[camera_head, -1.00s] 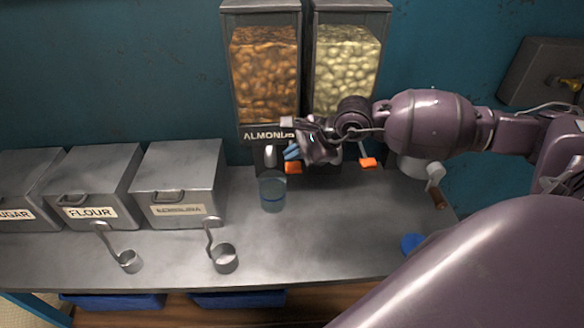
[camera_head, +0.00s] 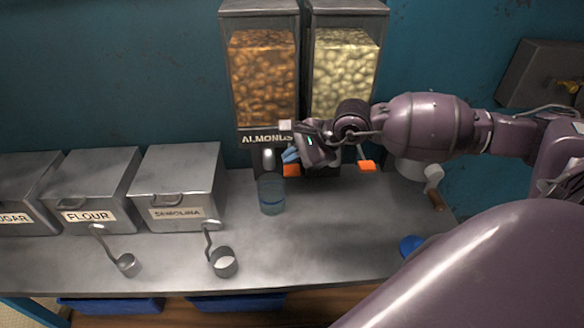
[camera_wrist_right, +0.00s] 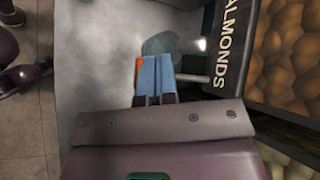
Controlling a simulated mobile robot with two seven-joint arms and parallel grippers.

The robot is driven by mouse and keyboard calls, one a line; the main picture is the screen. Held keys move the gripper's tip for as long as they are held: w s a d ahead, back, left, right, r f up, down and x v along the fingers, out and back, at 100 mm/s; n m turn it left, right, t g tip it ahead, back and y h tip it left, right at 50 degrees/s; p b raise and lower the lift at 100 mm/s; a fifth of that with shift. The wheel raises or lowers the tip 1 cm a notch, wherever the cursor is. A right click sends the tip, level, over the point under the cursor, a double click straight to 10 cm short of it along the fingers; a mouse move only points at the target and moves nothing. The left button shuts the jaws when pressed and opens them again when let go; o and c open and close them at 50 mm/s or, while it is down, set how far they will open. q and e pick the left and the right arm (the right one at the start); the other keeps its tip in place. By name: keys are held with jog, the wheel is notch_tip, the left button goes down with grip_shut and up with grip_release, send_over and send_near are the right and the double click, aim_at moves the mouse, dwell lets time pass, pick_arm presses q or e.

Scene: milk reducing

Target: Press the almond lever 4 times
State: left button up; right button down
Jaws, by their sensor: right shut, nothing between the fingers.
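The almond dispenser (camera_head: 263,80) is a clear-fronted bin of brown nuts with an ALMONDS label, at the back middle. Its lever has an orange tip (camera_head: 291,170), which also shows in the right wrist view (camera_wrist_right: 138,70). My right gripper (camera_head: 289,155) has blue fingers, shut and empty, right at the orange tip. In the wrist view the fingers (camera_wrist_right: 157,78) lie side by side, next to the orange piece; I cannot tell whether they touch it. A clear bluish cup (camera_head: 271,196) stands upright below the almond spout. My left gripper is not in view.
A second dispenser (camera_head: 344,75) of pale nuts stands to the right, with its own orange-tipped lever (camera_head: 366,165). Metal bins, including flour (camera_head: 95,185) and semolina (camera_head: 180,180), stand at left. Two scoops (camera_head: 223,262) lie in front. The counter's front middle is clear.

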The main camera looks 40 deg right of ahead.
dwell(0.3)
jog(key=shift+f, duration=0.1)
dwell(0.6)
jog(key=shift+f, duration=0.1)
jog(key=shift+f+b, duration=0.3)
dwell(0.3)
